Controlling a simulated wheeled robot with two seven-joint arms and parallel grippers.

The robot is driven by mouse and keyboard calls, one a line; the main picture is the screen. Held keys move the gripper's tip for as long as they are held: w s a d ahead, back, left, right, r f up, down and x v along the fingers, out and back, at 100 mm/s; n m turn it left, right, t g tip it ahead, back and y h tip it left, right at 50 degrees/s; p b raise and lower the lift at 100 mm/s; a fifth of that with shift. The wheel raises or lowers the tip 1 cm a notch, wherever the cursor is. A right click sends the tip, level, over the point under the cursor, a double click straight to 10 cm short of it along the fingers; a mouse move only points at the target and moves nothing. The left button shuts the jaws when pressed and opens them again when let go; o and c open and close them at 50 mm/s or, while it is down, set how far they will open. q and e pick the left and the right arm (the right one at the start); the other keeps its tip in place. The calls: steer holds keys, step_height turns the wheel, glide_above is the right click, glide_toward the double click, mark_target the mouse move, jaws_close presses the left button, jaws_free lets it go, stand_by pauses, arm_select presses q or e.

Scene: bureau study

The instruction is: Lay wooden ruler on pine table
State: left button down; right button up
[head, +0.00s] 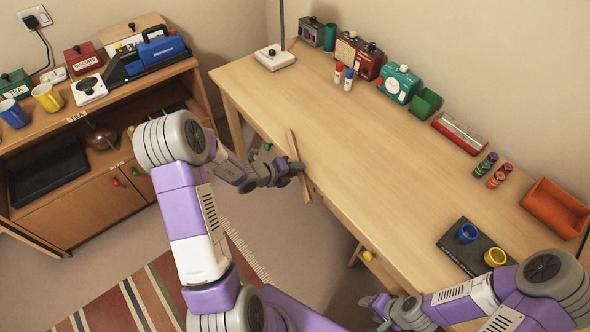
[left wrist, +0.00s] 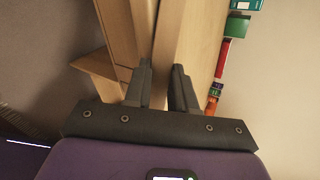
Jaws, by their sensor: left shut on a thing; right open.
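The wooden ruler (head: 293,148) is a narrow light-brown strip, held at the near left edge of the pine table (head: 375,150). My left gripper (head: 297,169) is shut on it near its middle. In the left wrist view the ruler (left wrist: 170,45) runs up from between the two dark fingers (left wrist: 164,88). In the head view one end overlaps the tabletop and the other hangs past the edge. I cannot tell whether it touches the table. My right gripper (head: 385,310) is open, low by the table's front edge, partly cut off by the frame.
The table's middle is bare. A lamp base (head: 275,57), red radio (head: 358,55), teal timer (head: 398,83) and green box (head: 425,103) line its back. A low cabinet (head: 85,200) is at left.

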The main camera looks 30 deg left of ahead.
arm_select(q)
steer(key=shift+f, duration=0.15)
steer(key=c, duration=0.9)
jaws_free()
steer(key=shift+c, duration=0.2)
